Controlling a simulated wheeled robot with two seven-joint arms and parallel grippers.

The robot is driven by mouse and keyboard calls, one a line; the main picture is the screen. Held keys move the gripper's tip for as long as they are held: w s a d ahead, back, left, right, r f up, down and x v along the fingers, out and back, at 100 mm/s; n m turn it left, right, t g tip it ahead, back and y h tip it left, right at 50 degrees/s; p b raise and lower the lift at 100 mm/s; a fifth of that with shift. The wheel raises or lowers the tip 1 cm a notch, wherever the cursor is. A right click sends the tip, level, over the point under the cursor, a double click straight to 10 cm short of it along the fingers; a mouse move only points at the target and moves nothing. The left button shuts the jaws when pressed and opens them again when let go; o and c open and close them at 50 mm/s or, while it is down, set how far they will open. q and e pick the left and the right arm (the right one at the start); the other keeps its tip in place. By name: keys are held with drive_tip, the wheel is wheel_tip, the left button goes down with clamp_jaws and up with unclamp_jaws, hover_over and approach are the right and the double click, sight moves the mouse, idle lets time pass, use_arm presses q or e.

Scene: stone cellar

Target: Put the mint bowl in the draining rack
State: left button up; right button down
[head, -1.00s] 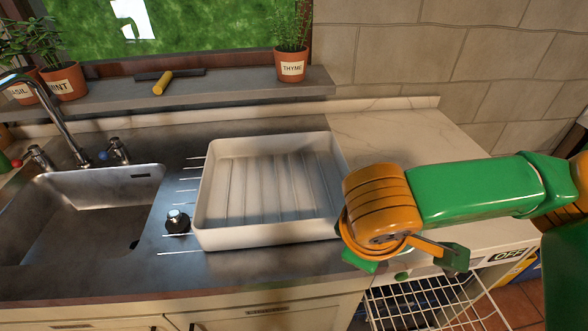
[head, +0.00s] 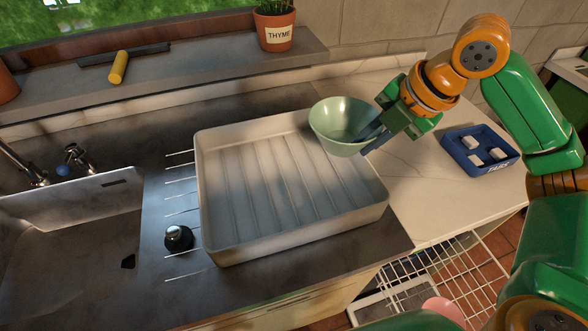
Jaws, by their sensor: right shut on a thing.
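The mint bowl (head: 338,122) is a pale green, open bowl in the head view, tilted a little. My right gripper (head: 372,134) is shut on its right side and holds it over the back right corner of the draining rack. The draining rack (head: 225,248) is a white, rectangular tray with raised ridges, standing on the counter right of the sink, and its inside looks empty. Whether the bowl touches the rack's rim cannot be told. My left gripper is not in view.
A blue tray (head: 483,168) with several pale cubes sits on the marble counter at right. A black plug (head: 178,238) stands left of the rack. The sink (head: 70,240) is at left. Below right is an open wire rack (head: 455,275) with a pink item (head: 444,308).

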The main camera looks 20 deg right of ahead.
drive_tip(key=a, duration=0.1)
drive_tip(key=a+f, duration=0.1)
drive_tip(key=shift+w+a, duration=0.2)
drive_tip(key=shift+a, duration=0.2)
drive_tip(key=a+f, duration=0.1)
drive_tip(key=f, duration=0.1)
drive_tip(key=w+a+f, duration=0.1)
drive_tip(key=a+f, duration=0.1)
drive_tip(key=w+a+f, duration=0.1)
drive_tip(key=a+f, duration=0.1)
drive_tip(key=shift+w+a+f, duration=0.1)
drive_tip(key=shift+w+a, duration=0.05)
wheel_tip(320, 180, down, 3)
drive_tip(key=shift+r+p, duration=0.1)
drive_tip(key=shift+p, duration=0.35)
drive_tip(key=shift+f, duration=0.3)
drive_tip(key=c, duration=0.9)
unclamp_jaws()
drive_tip(key=v, duration=1.2)
drive_tip(key=shift+a+p, duration=0.1)
drive_tip(key=shift+p, duration=0.25)
